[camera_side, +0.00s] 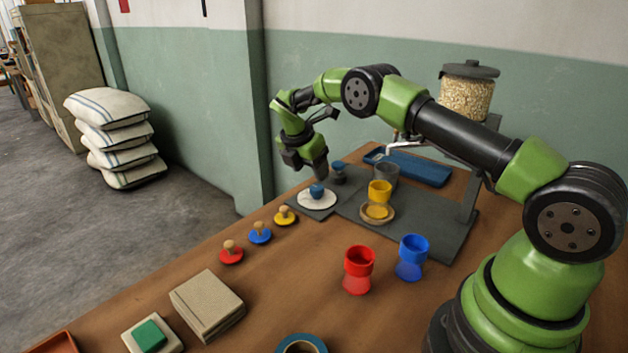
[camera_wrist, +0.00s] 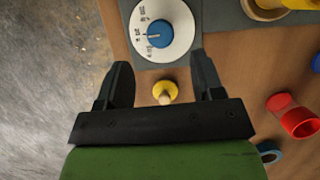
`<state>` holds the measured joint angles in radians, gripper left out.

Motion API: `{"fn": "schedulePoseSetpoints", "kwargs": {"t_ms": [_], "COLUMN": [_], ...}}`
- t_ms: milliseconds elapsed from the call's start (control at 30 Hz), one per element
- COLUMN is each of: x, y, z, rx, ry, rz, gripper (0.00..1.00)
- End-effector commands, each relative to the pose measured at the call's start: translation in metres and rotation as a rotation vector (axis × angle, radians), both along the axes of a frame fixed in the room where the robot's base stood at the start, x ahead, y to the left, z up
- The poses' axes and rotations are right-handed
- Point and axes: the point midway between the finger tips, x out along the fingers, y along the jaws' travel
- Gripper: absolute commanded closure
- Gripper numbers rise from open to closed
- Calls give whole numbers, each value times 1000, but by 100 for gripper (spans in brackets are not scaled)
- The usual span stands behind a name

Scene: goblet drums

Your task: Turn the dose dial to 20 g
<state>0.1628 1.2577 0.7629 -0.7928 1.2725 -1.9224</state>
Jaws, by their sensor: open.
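The dose dial is a white disc (camera_side: 317,203) with a blue knob (camera_side: 317,190) on a dark plate. In the wrist view the disc (camera_wrist: 181,17) is at the top and the knob (camera_wrist: 159,34) has a pale pointer line aimed left. Small marks run along the disc's left side, too small to read surely. My gripper (camera_side: 318,174) points down close above the knob in the side view. In the wrist view my open gripper (camera_wrist: 163,72) has its fingers apart and empty, with the knob beyond the fingertips, not between them.
Red (camera_side: 358,270) and blue (camera_side: 412,257) goblets stand nearer. Knobbed discs, including a yellow one (camera_side: 285,217), line the table's left edge.

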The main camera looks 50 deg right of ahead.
Motion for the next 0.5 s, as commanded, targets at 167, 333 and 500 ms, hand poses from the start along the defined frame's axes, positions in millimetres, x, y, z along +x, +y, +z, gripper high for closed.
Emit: {"fn": "schedulePoseSetpoints", "kwargs": {"t_ms": [167, 333, 500], "x": [0, -1, -1], "y": [10, 13, 13], "z": [24, 30, 30], "rx": [0, 0, 0], "ry": [-1, 0, 1], "rz": [2, 0, 1], "gripper": [39, 39, 39]}}
